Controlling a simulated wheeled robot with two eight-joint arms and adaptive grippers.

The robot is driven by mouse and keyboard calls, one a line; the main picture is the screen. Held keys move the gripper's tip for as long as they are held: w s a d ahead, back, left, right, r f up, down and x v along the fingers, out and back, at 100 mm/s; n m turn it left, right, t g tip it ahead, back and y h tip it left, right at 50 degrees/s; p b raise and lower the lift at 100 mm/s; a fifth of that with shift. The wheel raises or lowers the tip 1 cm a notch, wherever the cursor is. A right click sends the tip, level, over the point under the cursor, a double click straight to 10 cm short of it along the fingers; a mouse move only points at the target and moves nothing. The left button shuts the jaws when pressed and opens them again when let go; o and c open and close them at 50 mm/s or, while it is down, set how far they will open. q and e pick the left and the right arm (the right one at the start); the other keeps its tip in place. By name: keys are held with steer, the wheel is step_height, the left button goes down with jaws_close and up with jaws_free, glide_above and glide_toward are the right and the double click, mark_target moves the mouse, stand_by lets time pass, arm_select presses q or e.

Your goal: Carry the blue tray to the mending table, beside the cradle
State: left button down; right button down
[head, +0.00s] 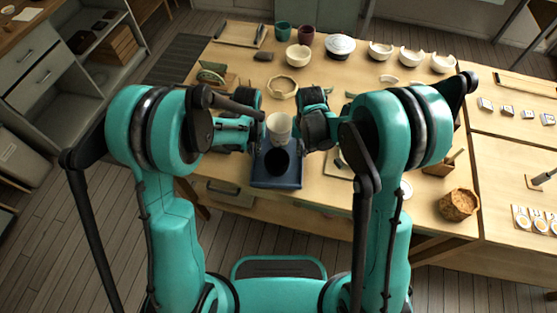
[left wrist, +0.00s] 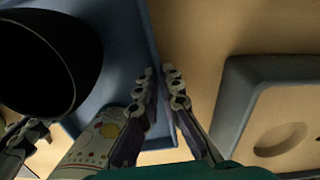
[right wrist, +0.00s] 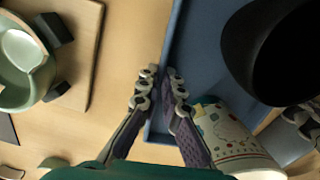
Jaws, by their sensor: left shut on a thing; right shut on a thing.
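The blue tray (head: 276,184) is at the front edge of the wooden mending table (head: 325,190); whether it rests or hangs just above is unclear. A black vessel (head: 277,159) and a pale cup with coloured spots (head: 279,128) are on it. My left gripper (left wrist: 162,84) is shut on the tray's left wall. My right gripper (right wrist: 162,86) is shut on its right wall. A wooden board (right wrist: 84,55) with a green broken bowl (right wrist: 22,70) between dark clamps, perhaps the cradle, lies right of the tray; my right arm partly hides it in the head view.
A grey-rimmed holder with a round recess (left wrist: 283,140) lies left of the tray. A cream ring-shaped bowl (head: 283,87) stands behind the grippers. Broken white bowls (head: 411,57) line the back. A cork-coloured pot (head: 458,204) stands at the front right.

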arm_select(q)
steer(key=shift+f+b, duration=0.5)
steer(key=shift+f, duration=0.2)
arm_select(e)
steer(key=shift+f, duration=0.75)
arm_select(q)
steer(key=c, duration=1.7)
jaws_free()
arm_select(e)
steer(key=c, duration=1.7)
jaws_free()
steer(key=shift+r, duration=0.2)
arm_select(q)
step_height(320, 180, up, 12)
arm_select(e)
step_height(320, 180, up, 12)
steer(key=shift+f, duration=0.15)
